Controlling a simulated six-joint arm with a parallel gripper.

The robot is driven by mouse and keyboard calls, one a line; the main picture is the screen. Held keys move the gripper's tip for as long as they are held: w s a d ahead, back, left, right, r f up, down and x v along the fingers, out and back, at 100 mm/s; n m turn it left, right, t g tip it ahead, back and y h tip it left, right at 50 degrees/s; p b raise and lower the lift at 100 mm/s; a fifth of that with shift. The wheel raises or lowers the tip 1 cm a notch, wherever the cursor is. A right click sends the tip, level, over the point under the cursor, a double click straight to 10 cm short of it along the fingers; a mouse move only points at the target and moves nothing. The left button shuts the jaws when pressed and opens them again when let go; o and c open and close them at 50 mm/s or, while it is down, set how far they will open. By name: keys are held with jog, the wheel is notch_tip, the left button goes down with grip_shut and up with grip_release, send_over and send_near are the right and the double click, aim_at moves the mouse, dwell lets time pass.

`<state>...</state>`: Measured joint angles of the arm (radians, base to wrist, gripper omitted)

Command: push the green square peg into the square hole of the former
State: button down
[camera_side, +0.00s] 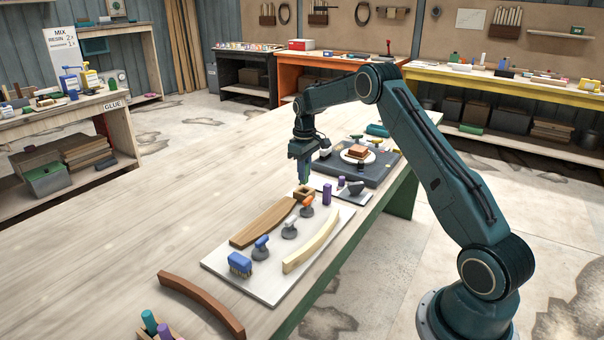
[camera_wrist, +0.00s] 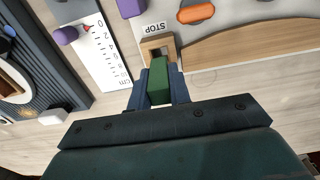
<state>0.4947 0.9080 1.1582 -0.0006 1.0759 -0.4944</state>
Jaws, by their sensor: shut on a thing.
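My gripper (camera_side: 304,181) points down over the far end of the white board. In the wrist view its blue fingers (camera_wrist: 158,88) are shut on the green square peg (camera_wrist: 159,80). A small tan wooden block with a square opening (camera_wrist: 145,47) lies just beyond the fingertips. It also shows under my gripper in the side view (camera_side: 305,191). The peg's far end overlaps the opening in the wrist view; I cannot tell whether it has entered. A brown curved wooden piece (camera_side: 263,224) lies beside the block, and also shows in the wrist view (camera_wrist: 245,45).
Clamps with blue (camera_side: 262,241), white and orange (camera_side: 307,202) tops stand near a pale curved strip (camera_side: 311,241). A purple block (camera_side: 327,194) stands close to my gripper's right. The table's left is clear.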

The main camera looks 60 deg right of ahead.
aim_at(304, 183)
jog(key=shift+f, duration=0.75)
jog(key=shift+f, duration=1.6)
dwell(1.4)
jog(key=shift+r, duration=0.25)
jog(key=shift+r, duration=0.5)
jog(key=shift+r, duration=0.5)
jog(key=shift+f, duration=1.2)
dwell(1.5)
jog(key=c, duration=1.2)
grip_release()
jog(key=shift+f, duration=0.1)
